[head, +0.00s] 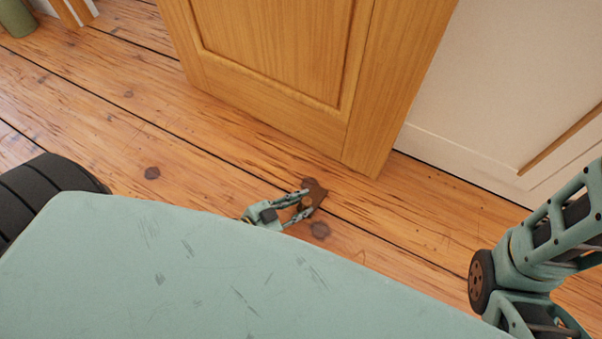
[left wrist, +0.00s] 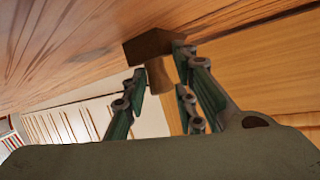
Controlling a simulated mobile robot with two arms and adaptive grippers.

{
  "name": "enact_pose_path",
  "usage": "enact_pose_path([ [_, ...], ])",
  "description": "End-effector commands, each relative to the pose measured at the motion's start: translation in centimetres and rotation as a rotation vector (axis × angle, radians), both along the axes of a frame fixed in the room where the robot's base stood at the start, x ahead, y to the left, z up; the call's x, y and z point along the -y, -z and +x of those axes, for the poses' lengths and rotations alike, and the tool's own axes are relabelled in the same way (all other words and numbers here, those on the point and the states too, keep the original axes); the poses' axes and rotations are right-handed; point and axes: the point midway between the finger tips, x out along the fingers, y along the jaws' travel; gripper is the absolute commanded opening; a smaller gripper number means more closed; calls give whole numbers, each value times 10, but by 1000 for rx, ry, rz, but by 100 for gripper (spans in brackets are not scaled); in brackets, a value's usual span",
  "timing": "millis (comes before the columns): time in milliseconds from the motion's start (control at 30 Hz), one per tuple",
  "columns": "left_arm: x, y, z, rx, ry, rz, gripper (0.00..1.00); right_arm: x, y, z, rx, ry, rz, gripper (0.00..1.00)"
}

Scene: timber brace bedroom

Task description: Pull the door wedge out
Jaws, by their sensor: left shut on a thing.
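The door wedge (head: 317,190) is a small dark brown block on the plank floor, in front of the door's bottom edge with a strip of floor between. In the left wrist view the wedge (left wrist: 150,46) shows a lighter wooden grip (left wrist: 158,78) between the fingers. My left gripper (head: 305,203) is shut on the wedge, fingers on either side of that grip; it also shows in the left wrist view (left wrist: 160,84). The wooden door (head: 275,60) stands upright behind the wedge. My right gripper is out of view; only part of its arm shows at right.
A white wall with a skirting board (head: 450,157) runs right of the door. A green object (head: 16,18) stands at the far left. The plank floor (head: 120,110) left of the wedge is clear. My base fills the front.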

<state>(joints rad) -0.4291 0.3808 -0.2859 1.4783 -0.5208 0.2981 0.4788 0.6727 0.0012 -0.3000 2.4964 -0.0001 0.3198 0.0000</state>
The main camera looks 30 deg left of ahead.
Motion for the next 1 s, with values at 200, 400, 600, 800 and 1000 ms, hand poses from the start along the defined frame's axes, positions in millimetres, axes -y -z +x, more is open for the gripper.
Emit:
enact_pose_path([
  [200,-2,8,-14,-21,-3,6,0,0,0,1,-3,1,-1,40],
  [400,-2,8,-20,-21,-2,6,0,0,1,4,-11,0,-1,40],
  [600,-3,8,-25,-20,-2,6,0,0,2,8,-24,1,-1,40],
  [800,-3,8,-28,-20,-2,7,0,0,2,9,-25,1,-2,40],
  [1000,-3,8,-28,-19,-2,7,26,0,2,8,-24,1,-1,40],
])
